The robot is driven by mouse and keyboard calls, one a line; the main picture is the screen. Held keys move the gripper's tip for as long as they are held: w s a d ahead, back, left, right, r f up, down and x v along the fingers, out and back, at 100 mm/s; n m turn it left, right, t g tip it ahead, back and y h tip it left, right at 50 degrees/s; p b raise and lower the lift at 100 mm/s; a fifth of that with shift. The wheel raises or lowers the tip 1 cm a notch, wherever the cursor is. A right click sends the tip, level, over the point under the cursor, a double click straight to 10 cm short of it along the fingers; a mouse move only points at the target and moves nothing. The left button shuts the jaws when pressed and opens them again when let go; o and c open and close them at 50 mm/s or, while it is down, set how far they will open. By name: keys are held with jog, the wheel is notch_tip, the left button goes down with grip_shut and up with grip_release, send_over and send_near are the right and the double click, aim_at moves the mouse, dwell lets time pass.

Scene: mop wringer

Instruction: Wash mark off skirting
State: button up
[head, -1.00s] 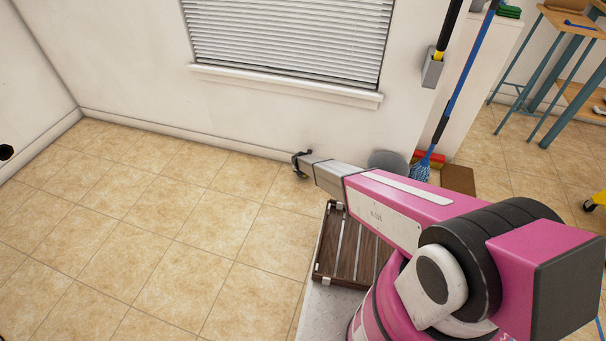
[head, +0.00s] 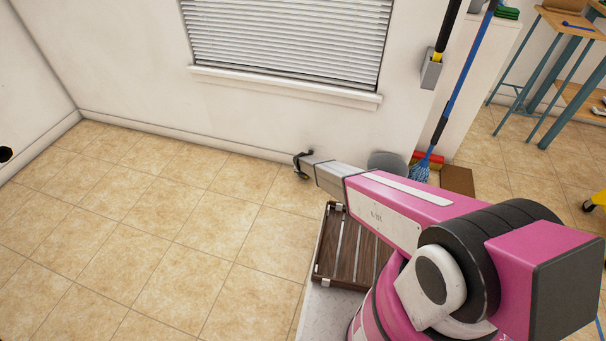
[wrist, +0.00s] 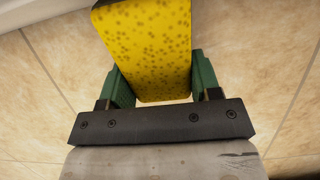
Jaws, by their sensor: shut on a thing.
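My gripper (wrist: 160,78) is shut on a yellow sponge (wrist: 145,35) with brown speckles, held between two green fingers in the wrist view. In the head view my gripper (head: 301,166) is low by the wall under the window, close to the pale skirting (head: 180,140). The sponge is hard to make out there. A strip of white at the wrist view's top left looks like the skirting (wrist: 25,12); I cannot tell whether the sponge touches it. I see no clear mark on the visible skirting; the part behind my gripper is hidden.
A grey round thing (head: 388,161), a blue mop (head: 421,170) and a brown mat (head: 457,180) are right of my gripper. A dark round thing (head: 5,154) shows at the left edge. The tiled floor (head: 150,220) at left is clear.

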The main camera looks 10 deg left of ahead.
jog(key=shift+s+d, duration=0.1)
jog(key=shift+d, duration=4.05)
jog(key=shift+s+d, duration=0.15)
jog(key=shift+d, duration=0.6)
jog(key=shift+s+d, duration=0.1)
jog(key=shift+d, duration=0.6)
jog(key=shift+a, duration=0.1)
jog(key=shift+a, duration=1.5)
jog(key=shift+w+a, duration=0.2)
jog(key=shift+a, duration=1.35)
jog(key=shift+w+a, duration=0.15)
jog(key=shift+a, duration=1.4)
jog(key=shift+a, duration=1.4)
